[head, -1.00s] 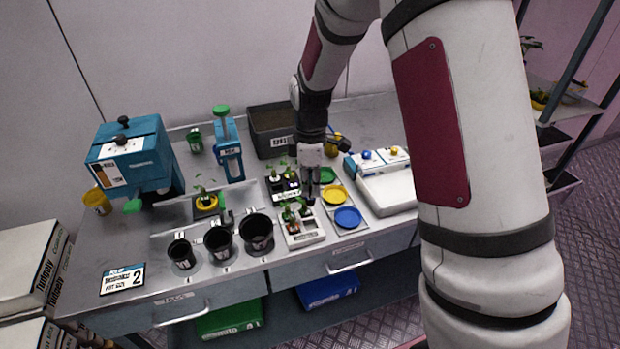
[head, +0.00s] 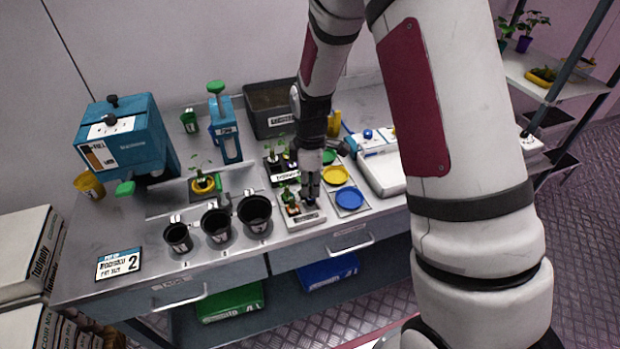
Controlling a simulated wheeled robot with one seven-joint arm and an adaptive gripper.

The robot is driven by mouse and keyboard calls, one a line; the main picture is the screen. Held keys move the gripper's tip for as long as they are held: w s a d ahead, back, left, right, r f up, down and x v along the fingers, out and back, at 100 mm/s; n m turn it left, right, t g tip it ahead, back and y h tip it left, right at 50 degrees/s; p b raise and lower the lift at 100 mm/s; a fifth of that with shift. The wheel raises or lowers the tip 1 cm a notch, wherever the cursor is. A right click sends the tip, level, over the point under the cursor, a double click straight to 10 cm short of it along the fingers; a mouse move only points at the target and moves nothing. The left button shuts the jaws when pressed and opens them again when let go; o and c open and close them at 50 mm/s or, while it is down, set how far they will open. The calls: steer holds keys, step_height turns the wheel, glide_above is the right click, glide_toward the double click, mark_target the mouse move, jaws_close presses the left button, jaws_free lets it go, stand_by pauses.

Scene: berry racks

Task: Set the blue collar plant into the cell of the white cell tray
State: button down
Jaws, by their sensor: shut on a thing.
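The white cell tray (head: 306,222) sits near the front edge of the bench, right of the black pots. A green seedling (head: 288,197) stands in its left part. My gripper (head: 310,198) points straight down over the right part of this tray. It is shut on the blue collar plant, of which only a small dark bluish bit (head: 309,203) shows at the fingertips. The fingers hide most of the plant and the cell below, so I cannot tell how deep it sits.
A dark tray with seedlings (head: 273,176) stands just behind. Right of my gripper are green, yellow (head: 336,176) and blue (head: 349,199) discs. Black pots (head: 255,213) stand left. A white-topped device (head: 378,175) is at right, partly behind my arm.

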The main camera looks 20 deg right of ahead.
steer(key=shift+f+b, duration=0.4)
steer(key=shift+f, duration=1.1)
steer(key=c, duration=1.6)
jaws_free()
steer(key=shift+r, duration=0.1)
steer(key=shift+r+p, duration=1.4)
steer(key=shift+r, duration=3)
